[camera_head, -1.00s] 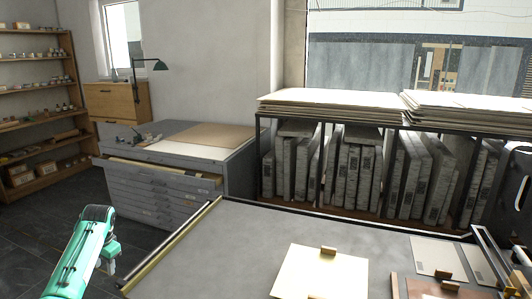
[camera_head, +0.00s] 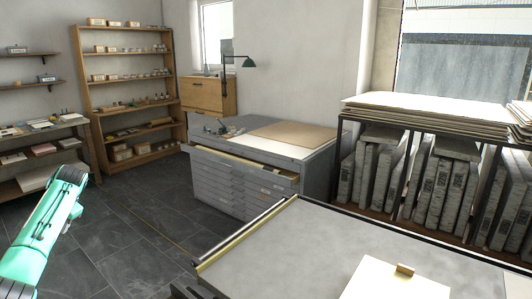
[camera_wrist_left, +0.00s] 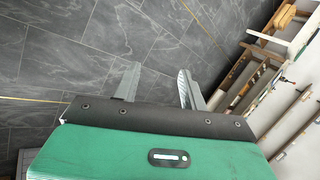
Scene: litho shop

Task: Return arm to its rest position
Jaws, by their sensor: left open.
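My left arm comes in from the left in the head view as a teal link; its gripper is not clearly visible there. In the left wrist view, my left gripper (camera_wrist_left: 160,85) has its two grey fingers spread apart with nothing between them. Dark floor tiles lie beyond the fingers. My right gripper does not show in either view.
A grey table (camera_head: 330,240) with a cream sheet and small wooden block (camera_head: 405,269) is at the right. An open-drawer grey cabinet (camera_head: 240,190), wooden shelves (camera_head: 130,100) and a rack of stone slabs (camera_head: 435,190) stand behind. Dark floor (camera_head: 130,235) is clear.

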